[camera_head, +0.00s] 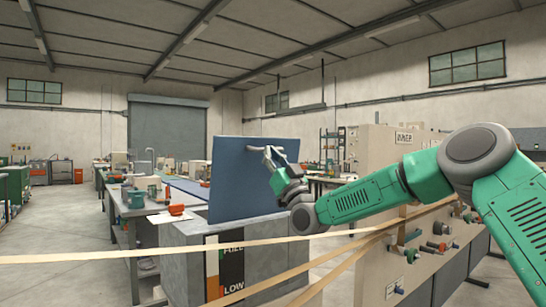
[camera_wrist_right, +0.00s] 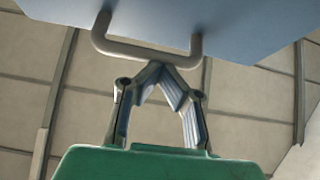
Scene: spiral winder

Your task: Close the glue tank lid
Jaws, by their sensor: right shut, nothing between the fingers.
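The glue tank lid (camera_head: 238,185) is a flat blue panel standing upright, raised on the grey glue tank (camera_head: 180,260). A grey bar handle (camera_head: 265,149) sits near the lid's top edge. My right gripper (camera_head: 269,155) is at the handle, its arm coming in from the right. In the right wrist view, the handle (camera_wrist_right: 145,52) spans above the fingers, and the lid (camera_wrist_right: 240,22) is behind it. The right gripper (camera_wrist_right: 160,70) has its fingertips together, empty, at or very close to the handle bar; contact is unclear. My left gripper is not in view.
Tan strips (camera_head: 150,250) cross the foreground in front of the tank. A beige machine (camera_head: 390,265) with several knobs stands at the right. A workbench (camera_head: 118,208) with tools and an orange item (camera_head: 176,210) is left of the tank. Open floor lies at the far left.

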